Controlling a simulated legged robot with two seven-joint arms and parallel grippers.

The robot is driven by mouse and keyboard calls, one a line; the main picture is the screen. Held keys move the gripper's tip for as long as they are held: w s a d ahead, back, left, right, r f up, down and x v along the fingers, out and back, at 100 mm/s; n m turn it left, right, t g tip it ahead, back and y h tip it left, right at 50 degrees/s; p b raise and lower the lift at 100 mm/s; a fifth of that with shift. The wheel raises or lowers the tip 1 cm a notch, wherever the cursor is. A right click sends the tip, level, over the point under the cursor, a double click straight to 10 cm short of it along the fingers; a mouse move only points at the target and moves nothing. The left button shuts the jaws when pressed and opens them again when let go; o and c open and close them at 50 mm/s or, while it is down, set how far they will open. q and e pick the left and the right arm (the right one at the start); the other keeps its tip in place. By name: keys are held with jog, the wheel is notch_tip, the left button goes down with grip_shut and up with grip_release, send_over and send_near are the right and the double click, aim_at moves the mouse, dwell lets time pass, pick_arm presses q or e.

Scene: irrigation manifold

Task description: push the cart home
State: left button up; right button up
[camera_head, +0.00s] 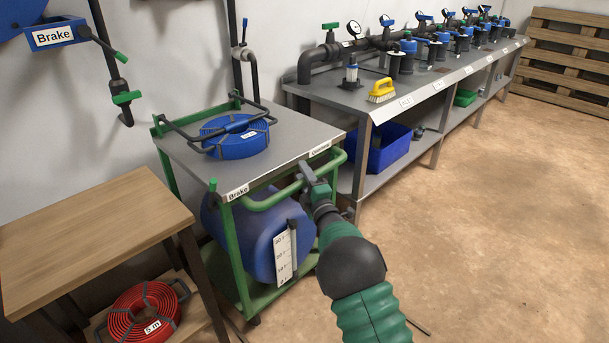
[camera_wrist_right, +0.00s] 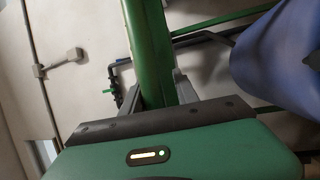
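The cart has a green tube frame, a grey top (camera_head: 185,150) and a green lower shelf. It stands between the wooden table and the workbench. A blue hose coil (camera_head: 236,137) lies on top, and a blue tank (camera_head: 260,235) with a white scale sits below. The green handle (camera_head: 268,201) runs along the near side; a green bar also shows in the wrist view (camera_wrist_right: 148,45). My right gripper (camera_head: 314,178) is at the handle, its fingers on both sides of the bar, apparently closed on it. The fingertips are partly hidden. My left gripper is not in view.
A wooden table (camera_head: 100,225) is close on the left, with a red hose coil (camera_head: 142,312) below. A workbench (camera_head: 385,98) with valves, a yellow brush (camera_head: 381,91) and a blue bin (camera_head: 388,152) stands to the right. The floor (camera_head: 490,220) at right is open.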

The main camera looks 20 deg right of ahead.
jog(key=shift+a+r, duration=0.25)
jog(key=shift+r, duration=0.45)
jog(key=s+f+p, duration=0.4)
jog(key=s+p, duration=0.1)
jog(key=s, duration=1.1)
jog(key=shift+s+d+f, duration=0.15)
jog(key=shift+s+d, duration=0.05)
jog(key=shift+s, duration=0.1)
